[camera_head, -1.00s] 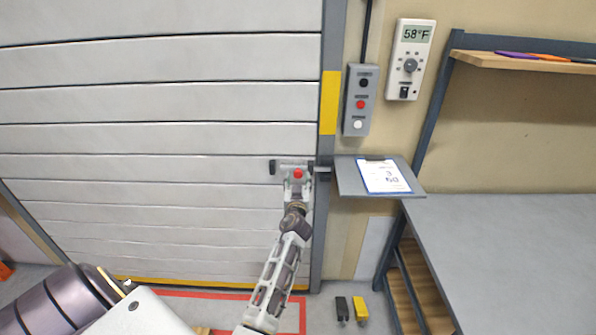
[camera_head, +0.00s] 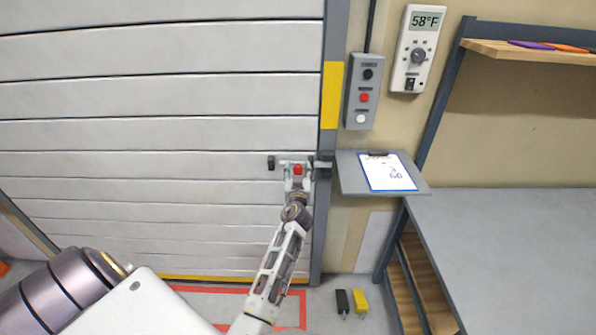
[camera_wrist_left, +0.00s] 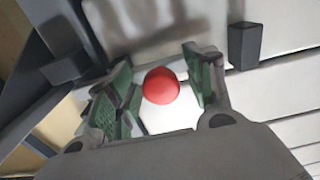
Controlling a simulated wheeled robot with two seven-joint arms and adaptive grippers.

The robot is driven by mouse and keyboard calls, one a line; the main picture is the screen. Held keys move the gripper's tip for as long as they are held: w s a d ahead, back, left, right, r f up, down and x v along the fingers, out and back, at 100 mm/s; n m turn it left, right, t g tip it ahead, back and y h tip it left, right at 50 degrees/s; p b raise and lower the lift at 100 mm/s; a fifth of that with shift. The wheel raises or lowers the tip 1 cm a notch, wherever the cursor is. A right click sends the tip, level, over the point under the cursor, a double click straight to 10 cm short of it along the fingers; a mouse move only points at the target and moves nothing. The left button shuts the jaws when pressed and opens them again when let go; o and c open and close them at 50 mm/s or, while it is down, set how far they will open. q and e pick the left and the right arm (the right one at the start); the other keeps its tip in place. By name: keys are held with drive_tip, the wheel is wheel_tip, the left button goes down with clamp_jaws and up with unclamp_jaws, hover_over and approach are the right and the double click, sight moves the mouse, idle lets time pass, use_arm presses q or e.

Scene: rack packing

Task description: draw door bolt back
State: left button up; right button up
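The door bolt (camera_head: 284,161) is a short grey bar on the right edge of the white slatted door (camera_head: 160,97). Its red round knob (camera_head: 297,170) faces me. A dark bracket sits at the bolt's left end, and a dark keeper (camera_head: 323,167) is on the door frame at its right. My left gripper (camera_head: 297,179) is at the bolt. In the left wrist view the red knob (camera_wrist_left: 161,85) lies between its two green-padded fingers (camera_wrist_left: 158,88), with a gap on each side, so the fingers look open around it. My right gripper is not in view.
A small grey shelf (camera_head: 350,178) with a clipboard (camera_head: 388,173) sticks out just right of the bolt. A button box (camera_head: 361,92) and thermostat (camera_head: 415,48) hang above. A grey workbench (camera_head: 510,240) fills the right. Black (camera_head: 342,301) and yellow (camera_head: 360,299) items are on the floor.

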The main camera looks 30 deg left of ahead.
sight(285, 165)
use_arm(q)
clamp_jaws()
drive_tip(key=s+a, duration=0.1)
drive_tip(key=a, duration=0.1)
drive_tip(key=s+a, duration=0.1)
drive_tip(key=a, duration=0.1)
drive_tip(key=shift+s+a+p, duration=0.1)
drive_tip(key=shift+s+p, duration=0.2)
drive_tip(key=shift+p, duration=0.05)
drive_tip(key=shift+o, duration=0.3)
unclamp_jaws()
drive_tip(key=shift+r, duration=0.1)
drive_tip(key=shift+r, duration=4.9)
